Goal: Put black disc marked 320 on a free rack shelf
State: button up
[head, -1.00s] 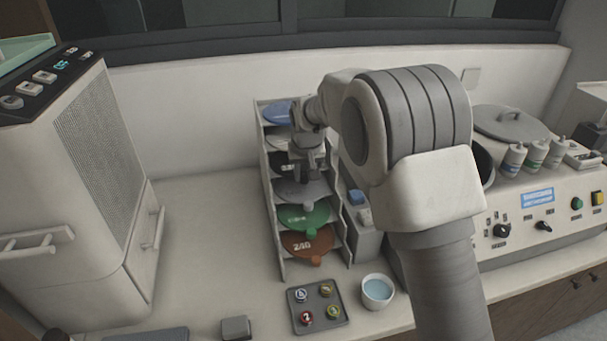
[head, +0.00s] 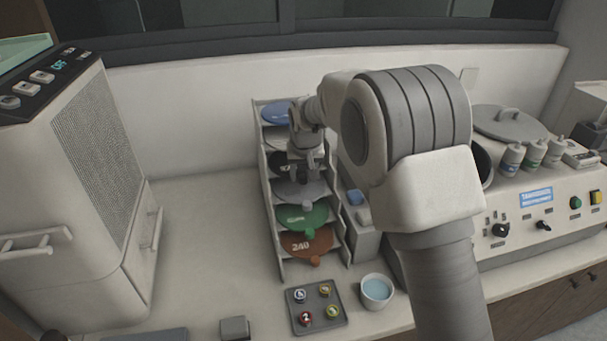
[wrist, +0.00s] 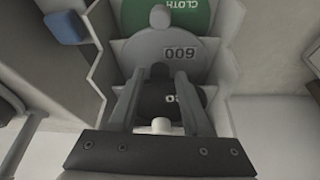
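The black disc (head: 279,163) lies on a rack shelf, mostly behind my gripper in the head view. In the wrist view the black disc (wrist: 160,98) has a dark knob at its edge, and only part of its number shows, ending in 0. My gripper (head: 312,171) is over the rack. In the wrist view my gripper (wrist: 161,74) has its two fingers apart, one on each side of the dark knob, with gaps visible; I cannot tell whether they touch it. The rack (head: 270,225) has stepped shelves.
The rack also holds a blue disc (head: 276,112), grey 600 disc (wrist: 195,50), green disc (head: 300,219) and brown 240 disc (head: 318,241). A pale knob (wrist: 158,125) shows nearer the wrist. A small tray (head: 336,318) and bowl (head: 377,291) stand in front.

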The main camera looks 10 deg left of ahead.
jog(key=shift+o, duration=1)
jog(key=shift+r, duration=0.1)
jog(key=v, duration=1.7)
jog(key=shift+b, duration=0.3)
jog(key=shift+r, duration=0.15)
